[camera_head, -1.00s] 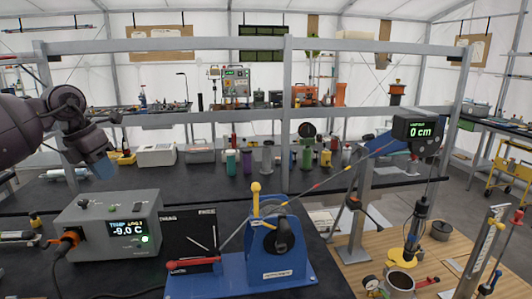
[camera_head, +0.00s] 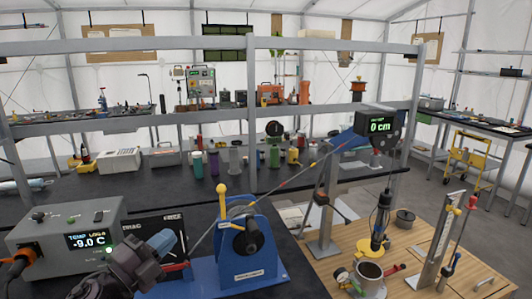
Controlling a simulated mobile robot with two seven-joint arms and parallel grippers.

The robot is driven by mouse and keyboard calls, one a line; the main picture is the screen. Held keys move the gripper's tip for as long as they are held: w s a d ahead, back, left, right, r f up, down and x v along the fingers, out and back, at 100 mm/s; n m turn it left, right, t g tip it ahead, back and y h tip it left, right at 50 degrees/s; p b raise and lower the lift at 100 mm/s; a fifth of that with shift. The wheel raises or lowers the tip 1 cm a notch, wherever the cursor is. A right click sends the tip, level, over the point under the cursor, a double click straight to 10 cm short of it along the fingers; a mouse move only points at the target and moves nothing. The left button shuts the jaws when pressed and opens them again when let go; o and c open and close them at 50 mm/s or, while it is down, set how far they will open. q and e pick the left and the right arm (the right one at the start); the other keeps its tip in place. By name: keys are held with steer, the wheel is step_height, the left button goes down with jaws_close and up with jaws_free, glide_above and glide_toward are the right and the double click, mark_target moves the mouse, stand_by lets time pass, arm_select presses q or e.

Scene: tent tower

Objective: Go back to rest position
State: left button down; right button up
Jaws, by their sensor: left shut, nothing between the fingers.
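My left gripper (camera_head: 164,241) is at the lower left, blue-grey at its end, with my dark wrist behind it. It is shut and empty. It appears in front of a black panel (camera_head: 138,229) and just left of the blue winch (camera_head: 245,248) with its yellow-topped lever. I cannot tell how far it is from either in depth. My right gripper is not in view.
A grey temperature box (camera_head: 55,240) reading -9.0 C is left of my gripper. A tower with a 0 cm display (camera_head: 380,126) stands over a pot (camera_head: 369,277) on a wooden board at right. A grey metal frame crosses behind.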

arm_select(q)
steer(key=s+a+f+n+g+y, duration=0.2)
steer(key=s+a+f+n+y, duration=0.2)
steer(key=s+f+n+y, duration=0.4)
steer(key=s+a+f+n+g+y, duration=0.2)
steer(key=s+a+f+n+y, duration=0.15)
steer(key=f+n+y, duration=0.45)
steer(key=s+f+n+g+h, duration=0.25)
steer(key=s+n+g, duration=0.2)
steer(key=s, duration=0.55)
steer(key=s+f+n+g+h, duration=0.1)
steer(key=s+f+n+g, duration=0.3)
steer(key=s, duration=0.5)
steer(key=w+f+m+t+b, duration=0.1)
steer(key=w+f+t+b, duration=0.2)
steer(key=f, duration=0.7)
steer(key=w+d+f+m+t+b, duration=0.1)
steer(key=w+f+t+b, duration=0.2)
steer(key=f+b, duration=0.4)
step_height(320, 180, down, 3)
steer(key=shift+w+f, duration=0.1)
steer(key=shift+w, duration=0.45)
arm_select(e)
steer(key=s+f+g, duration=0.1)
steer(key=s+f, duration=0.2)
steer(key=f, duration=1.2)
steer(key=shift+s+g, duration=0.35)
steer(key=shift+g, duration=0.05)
